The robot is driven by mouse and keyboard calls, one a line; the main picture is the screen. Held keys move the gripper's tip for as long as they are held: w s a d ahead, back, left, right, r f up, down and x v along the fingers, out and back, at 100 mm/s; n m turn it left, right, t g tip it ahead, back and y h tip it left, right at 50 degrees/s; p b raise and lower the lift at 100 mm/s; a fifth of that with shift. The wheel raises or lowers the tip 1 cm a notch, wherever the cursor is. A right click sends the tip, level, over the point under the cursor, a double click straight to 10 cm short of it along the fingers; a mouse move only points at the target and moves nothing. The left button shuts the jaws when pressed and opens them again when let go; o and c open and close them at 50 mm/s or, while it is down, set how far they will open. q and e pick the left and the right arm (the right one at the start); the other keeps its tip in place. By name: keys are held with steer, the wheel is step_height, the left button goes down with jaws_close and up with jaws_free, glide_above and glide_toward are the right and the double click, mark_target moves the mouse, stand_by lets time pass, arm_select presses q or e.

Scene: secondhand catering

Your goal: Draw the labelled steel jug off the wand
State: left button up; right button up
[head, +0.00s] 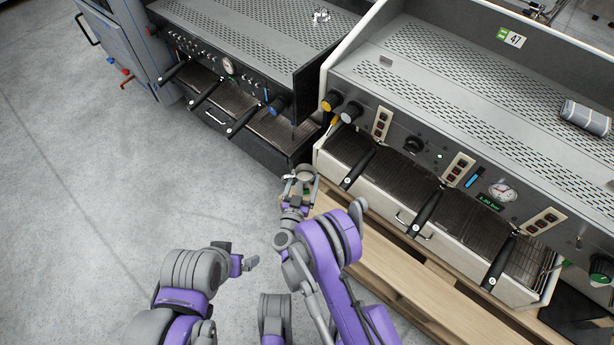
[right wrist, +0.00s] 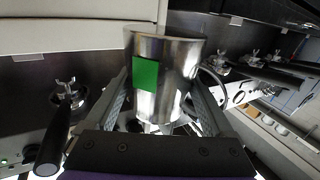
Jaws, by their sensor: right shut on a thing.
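The steel jug (right wrist: 172,92) with a green label (right wrist: 146,76) stands between the two fingers of my right gripper (right wrist: 165,110), which is shut on it. In the head view the jug (head: 305,173) shows small at the left front corner of the white-sided espresso machine, with my right gripper (head: 299,188) around it. A dark curved handle shows beside the jug in the right wrist view. I cannot make out the wand or whether it is inside the jug.
The espresso machine (head: 470,100) tagged 47 fills the right, with several black-handled portafilters (head: 430,212) jutting forward. A second, darker machine (head: 250,50) stands at its left. A wooden pallet (head: 400,270) lies below. The concrete floor (head: 90,190) at left is clear.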

steer(key=shift+s+a, duration=0.7)
steer(key=shift+s, duration=0.25)
jaws_close()
